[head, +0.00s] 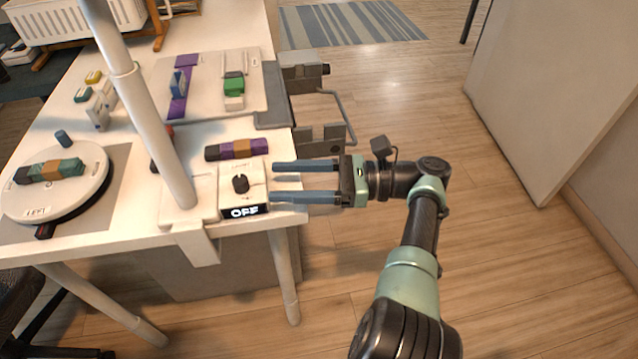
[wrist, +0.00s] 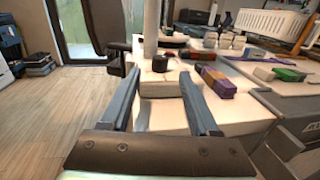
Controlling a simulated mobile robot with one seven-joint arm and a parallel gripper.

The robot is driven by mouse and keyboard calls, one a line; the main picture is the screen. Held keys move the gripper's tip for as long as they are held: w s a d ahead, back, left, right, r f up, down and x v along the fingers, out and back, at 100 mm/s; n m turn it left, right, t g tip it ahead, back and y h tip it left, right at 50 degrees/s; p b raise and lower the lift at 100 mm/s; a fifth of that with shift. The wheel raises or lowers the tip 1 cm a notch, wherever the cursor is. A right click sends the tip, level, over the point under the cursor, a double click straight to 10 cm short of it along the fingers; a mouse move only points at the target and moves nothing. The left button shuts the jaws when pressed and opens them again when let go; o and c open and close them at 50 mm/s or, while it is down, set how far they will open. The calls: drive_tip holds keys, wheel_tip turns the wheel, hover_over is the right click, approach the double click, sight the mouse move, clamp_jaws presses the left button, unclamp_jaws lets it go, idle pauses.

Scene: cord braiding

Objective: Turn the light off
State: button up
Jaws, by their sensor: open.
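A white switch box (head: 229,202) with a dark round knob (head: 240,184) sits at the right front corner of the white table. A black label on its front edge (head: 244,211) reads "OFF". My gripper (head: 274,182) is open and empty, level with the box at its right side, its two long fingers pointing left toward the knob. In the wrist view the knob (wrist: 160,63) shows ahead, between and beyond the open fingertips (wrist: 160,76). The fingers do not appear to touch the knob. Whether any light is lit by this switch cannot be told.
A white pole (head: 150,120) clamped to the table edge stands just left of the box. A purple and orange cord bundle (head: 237,149) lies behind the box. A round turntable (head: 88,188) is at the left. A grey bracket (head: 320,140) juts from the table's right side. Open floor (head: 500,260) lies right.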

drive_tip(key=shift+w+d+b, duration=0.15)
drive_tip(key=shift+d+b, duration=0.5)
drive_tip(key=shift+d, duration=0.65)
drive_tip(key=shift+w+d+b, duration=0.1)
drive_tip(key=shift+d+b, duration=0.55)
drive_tip(key=shift+d, duration=0.65)
